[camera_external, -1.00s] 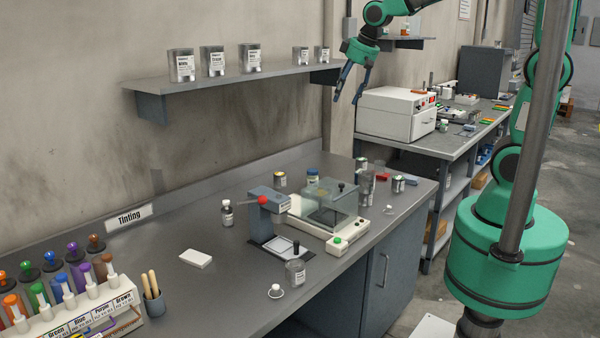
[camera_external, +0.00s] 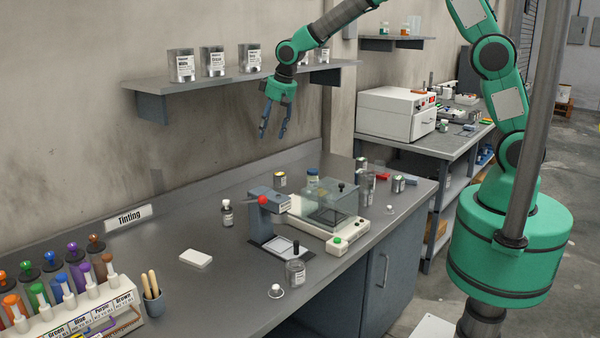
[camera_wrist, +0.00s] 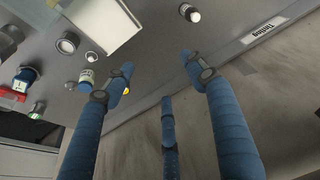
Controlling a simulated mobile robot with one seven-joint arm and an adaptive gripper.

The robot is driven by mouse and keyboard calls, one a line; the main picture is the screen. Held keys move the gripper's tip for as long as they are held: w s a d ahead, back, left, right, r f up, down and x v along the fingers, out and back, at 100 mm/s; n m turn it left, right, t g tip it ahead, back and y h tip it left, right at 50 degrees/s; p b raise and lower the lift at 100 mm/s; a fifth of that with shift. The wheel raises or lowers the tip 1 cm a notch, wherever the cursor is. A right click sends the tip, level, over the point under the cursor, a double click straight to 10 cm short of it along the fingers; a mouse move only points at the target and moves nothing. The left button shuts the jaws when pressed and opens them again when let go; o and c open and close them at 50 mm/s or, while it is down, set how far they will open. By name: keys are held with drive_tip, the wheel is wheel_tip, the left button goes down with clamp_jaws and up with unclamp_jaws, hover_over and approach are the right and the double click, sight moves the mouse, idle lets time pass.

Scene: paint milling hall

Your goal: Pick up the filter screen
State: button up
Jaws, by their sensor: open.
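I cannot clearly make out a filter screen in either view. My gripper (camera_external: 273,135) is open and empty, high above the back of the tinting bench (camera_external: 225,285), with its fingers pointing down. In the wrist view its blue fingers (camera_wrist: 158,78) are spread, with bare bench and wall between and beyond them. Nothing touches the fingers.
A balance with a clear cover (camera_external: 330,215) and a grey press with a red knob (camera_external: 268,215) stand mid-bench. A wall shelf (camera_external: 240,80) holds cans.

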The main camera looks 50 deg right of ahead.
drive_tip(key=w+a+f+p, duration=0.1)
drive_tip(key=w+a+f, duration=0.3)
drive_tip(key=a+f, duration=0.35)
drive_tip(key=p, duration=0.2)
approach(227, 208)
wheel_tip(227, 208, up, 3)
drive_tip(key=shift+s+n+g, duration=0.3)
drive_tip(key=shift+f, duration=0.1)
drive_tip(key=shift+x, duration=4.25)
drive_tip(key=shift+f, duration=0.15)
drive_tip(key=shift+p+x, duration=0.45)
drive_tip(key=shift+x, duration=2)
drive_tip(key=shift+c, duration=0.3)
